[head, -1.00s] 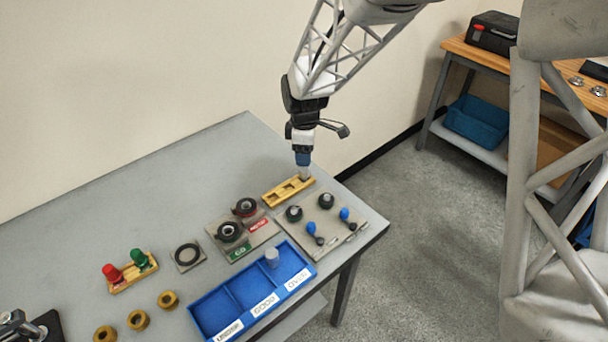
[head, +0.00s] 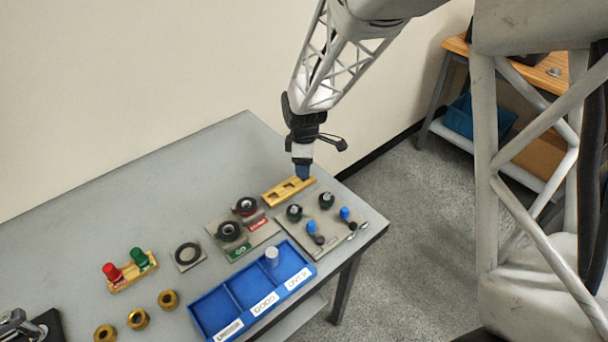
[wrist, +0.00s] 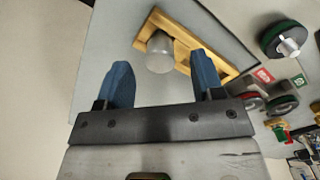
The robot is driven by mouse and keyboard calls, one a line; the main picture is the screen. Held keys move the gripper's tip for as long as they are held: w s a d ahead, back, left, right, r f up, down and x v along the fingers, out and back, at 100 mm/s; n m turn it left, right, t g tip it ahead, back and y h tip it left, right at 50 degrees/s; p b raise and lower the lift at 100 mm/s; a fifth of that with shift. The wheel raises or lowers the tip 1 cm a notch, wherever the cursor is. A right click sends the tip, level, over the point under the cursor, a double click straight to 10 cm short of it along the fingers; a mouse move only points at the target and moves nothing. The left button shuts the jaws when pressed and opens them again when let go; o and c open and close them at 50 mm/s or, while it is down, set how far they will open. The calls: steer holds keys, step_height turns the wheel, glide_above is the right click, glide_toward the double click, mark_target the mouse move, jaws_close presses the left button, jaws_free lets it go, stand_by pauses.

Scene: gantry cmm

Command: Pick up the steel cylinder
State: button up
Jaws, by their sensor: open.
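A grey steel cylinder (wrist: 160,53) stands upright in one end of a yellow wooden holder (wrist: 217,66) in the wrist view. My gripper (wrist: 160,60) is open, with one blue finger on each side of the cylinder as seen there; I cannot tell whether either finger touches it. In the head view my gripper (head: 303,177) is low over the right end of the yellow holder (head: 277,193), and it hides this cylinder. Another grey cylinder (head: 272,257) stands in the right compartment of the blue tray (head: 238,277).
A plate with green and blue-topped gauges (head: 345,238) lies just right of and in front of the holder. Black ring gauges (head: 230,232) sit to its left. Red and green plugs (head: 137,259) and brass rings (head: 138,319) stand farther left. The rear left table (head: 130,195) is clear.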

steer(key=shift+f, duration=1.65)
steer(key=c, duration=1.1)
steer(key=shift+r, duration=0.1)
steer(key=shift+r, duration=0.8)
steer(key=shift+s+r, duration=0.15)
steer(key=shift+r, duration=0.8)
steer(key=s+d, duration=0.2)
steer(key=s, duration=0.3)
steer(key=s+d+r, duration=0.1)
steer(key=s, duration=0.3)
steer(key=s+d, duration=0.2)
steer(key=s, duration=0.3)
steer(key=shift+s+d+r, duration=0.15)
steer(key=shift+s+d, duration=0.2)
